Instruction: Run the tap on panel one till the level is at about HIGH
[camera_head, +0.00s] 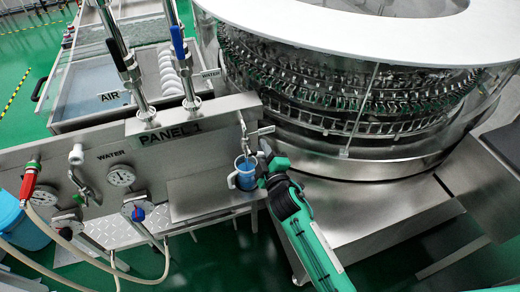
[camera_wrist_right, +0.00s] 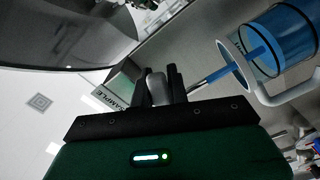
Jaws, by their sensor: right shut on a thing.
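Panel one (camera_head: 170,131) is a steel panel labelled PANEL 1. A small tap (camera_head: 246,127) sticks out at its right end. A clear jug (camera_head: 245,172) with a white handle stands below the tap on a steel ledge and shows blue inside. In the right wrist view the jug (camera_wrist_right: 283,40) is partly cut off; its dark ring lines show, but no HIGH mark is readable. My right gripper (camera_head: 264,160) is beside the jug, shut on a grey tap handle (camera_wrist_right: 157,88) near a SAMPLE label (camera_wrist_right: 108,98). My left gripper is out of view.
A large round washer (camera_head: 340,95) fills the upper right. Gauges (camera_head: 121,175), valves and hoses sit on the panel's left part. A blue bucket (camera_head: 22,225) stands at far left. A steel deck (camera_head: 380,215) lies right of my right arm.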

